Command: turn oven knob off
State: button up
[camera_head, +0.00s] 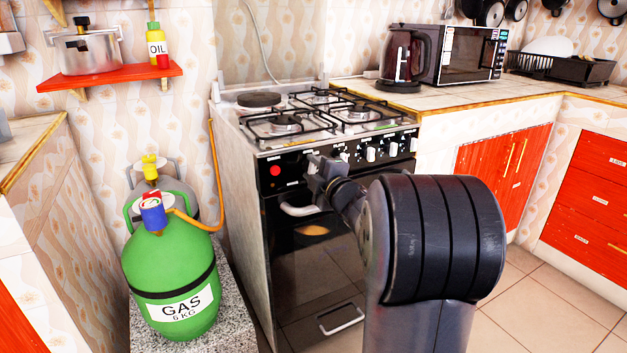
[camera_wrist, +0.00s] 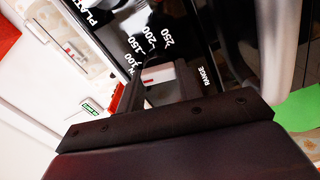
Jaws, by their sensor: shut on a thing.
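The oven (camera_head: 290,255) is a black-fronted stove with a row of white knobs along its control panel. My gripper (camera_head: 318,165) is at the left part of this panel in the head view, and my arm hides part of the oven front. In the wrist view my gripper (camera_wrist: 158,82) is shut on the oven knob (camera_wrist: 158,72), a pale knob with a red mark. Printed numbers from 100 to 250 (camera_wrist: 150,42) curve beside the knob. The fingers hide much of the knob, so its exact setting is hard to tell.
The curved oven door handle (camera_head: 298,210) is just below my gripper. A red button (camera_head: 275,170) is to its left. Other white knobs (camera_head: 370,153) are to the right. A green gas cylinder (camera_head: 170,270) stands left of the oven. Tiled floor is free at right.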

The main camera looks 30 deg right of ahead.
jog(key=shift+f+n+b, duration=0.1)
jog(key=shift+n+b, duration=0.75)
jog(key=shift+n, duration=0.35)
jog(key=o, duration=1)
jog(key=shift+c, duration=0.2)
jog(key=s+p, duration=0.2)
jog(key=s, duration=0.8)
jog(key=shift+s+d, duration=0.15)
jog(key=shift+s, duration=0.25)
